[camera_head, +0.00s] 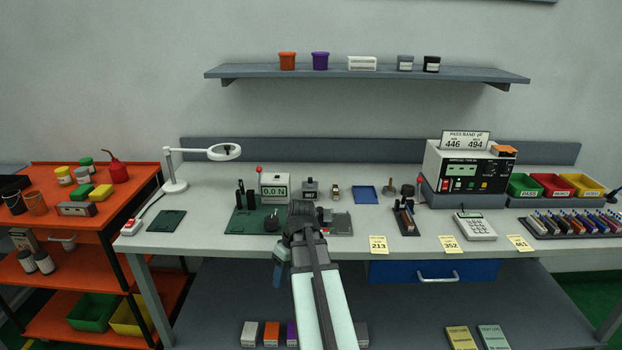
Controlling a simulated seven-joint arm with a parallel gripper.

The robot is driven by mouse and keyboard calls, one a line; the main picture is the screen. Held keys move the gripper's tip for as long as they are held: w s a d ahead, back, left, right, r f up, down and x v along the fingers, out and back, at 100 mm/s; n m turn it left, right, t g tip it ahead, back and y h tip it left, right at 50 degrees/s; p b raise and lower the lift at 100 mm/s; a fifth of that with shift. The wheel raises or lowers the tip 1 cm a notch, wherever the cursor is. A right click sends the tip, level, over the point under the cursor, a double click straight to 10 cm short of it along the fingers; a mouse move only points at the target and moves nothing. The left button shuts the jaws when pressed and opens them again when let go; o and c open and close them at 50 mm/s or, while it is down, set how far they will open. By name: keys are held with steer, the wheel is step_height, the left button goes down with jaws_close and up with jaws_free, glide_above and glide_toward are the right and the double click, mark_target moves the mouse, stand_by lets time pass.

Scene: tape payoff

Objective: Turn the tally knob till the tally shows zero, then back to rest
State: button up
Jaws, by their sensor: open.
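The tally (310,187) looks to be the small grey box with a little number window on the bench, just right of the display reading 0.0 N. Its digits are too small to read surely. A small dark piece shows at its top; I cannot tell whether that is the knob. My gripper (302,208) is open, seen from behind, in front of the tally and lower in the picture. Its fingertips are mostly hidden by its own body. I see nothing held, and contact with the tally cannot be made out.
The force display (275,188) stands left of the tally on a dark green mat (240,226). A small brown-and-white item (335,191) and a blue tray (366,194) are to the right. A lamp (175,186) stands at left, a large meter (465,168) at right.

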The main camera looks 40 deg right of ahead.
step_height(320, 180, up, 5)
steer(key=d, duration=0.3)
steer(key=m+t+h, duration=0.4)
steer(key=m+h, duration=0.1)
glide_toward(311, 178)
steer(key=x, duration=0.8)
steer(key=shift+w+f, duration=0.15)
steer(key=shift+f, duration=0.05)
jaws_close()
